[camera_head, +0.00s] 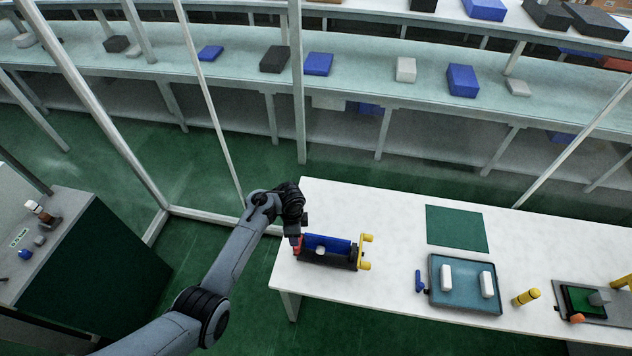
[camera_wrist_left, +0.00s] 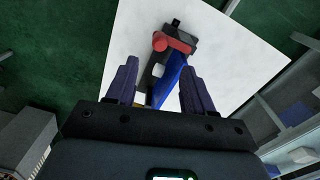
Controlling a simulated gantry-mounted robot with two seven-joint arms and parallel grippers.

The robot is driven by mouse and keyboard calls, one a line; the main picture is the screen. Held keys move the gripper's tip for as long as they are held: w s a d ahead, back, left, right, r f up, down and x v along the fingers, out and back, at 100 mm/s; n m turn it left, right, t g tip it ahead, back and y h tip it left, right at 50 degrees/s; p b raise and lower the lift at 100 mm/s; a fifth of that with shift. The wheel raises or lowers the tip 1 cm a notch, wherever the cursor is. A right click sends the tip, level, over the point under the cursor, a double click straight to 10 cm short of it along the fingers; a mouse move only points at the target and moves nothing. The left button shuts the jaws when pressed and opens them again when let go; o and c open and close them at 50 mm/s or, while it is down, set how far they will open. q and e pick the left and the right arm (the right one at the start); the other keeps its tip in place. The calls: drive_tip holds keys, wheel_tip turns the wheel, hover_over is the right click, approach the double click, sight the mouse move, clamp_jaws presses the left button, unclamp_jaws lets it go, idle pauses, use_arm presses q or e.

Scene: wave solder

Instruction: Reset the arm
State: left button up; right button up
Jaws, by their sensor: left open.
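My left arm reaches in from the lower left, and my left gripper (camera_head: 298,232) is above the left end of the white table. In the left wrist view my left gripper (camera_wrist_left: 159,72) is open, its two dark fingers spread apart with nothing clearly held between them. A blue and black fixture (camera_head: 330,245) with yellow knobs and a red end lies on the table just beside and below the gripper. The fixture also shows between and beyond the fingers in the left wrist view (camera_wrist_left: 174,72). My right gripper is not in view.
The white table (camera_head: 395,221) also carries a green mat (camera_head: 456,228), a teal tray (camera_head: 464,296) with two white blocks, a yellow cylinder (camera_head: 526,297) and a green board (camera_head: 583,302). A grey post (camera_head: 297,110) and shelves stand behind. A dark green cabinet (camera_head: 100,262) is at left.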

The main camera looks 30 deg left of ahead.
use_arm(q)
drive_tip(key=s+f+g, duration=0.2)
drive_tip(key=s+f, duration=0.6)
drive_tip(key=s, duration=0.3)
drive_tip(key=s+d+f+n+y+p, duration=0.1)
drive_tip(key=s+d+f+p, duration=0.1)
drive_tip(key=s, duration=1.5)
drive_tip(key=s+d+r+n+t+p, duration=0.1)
drive_tip(key=s+d+r+n+t, duration=0.2)
drive_tip(key=r, duration=0.6)
wheel_tip(320, 180, up, 16)
drive_tip(key=w+d+n+t+h, duration=0.1)
drive_tip(key=w+d+n+t, duration=0.1)
drive_tip(key=n, duration=0.4)
drive_tip(key=shift+w+f+t, duration=0.25)
drive_tip(key=shift+t, duration=0.05)
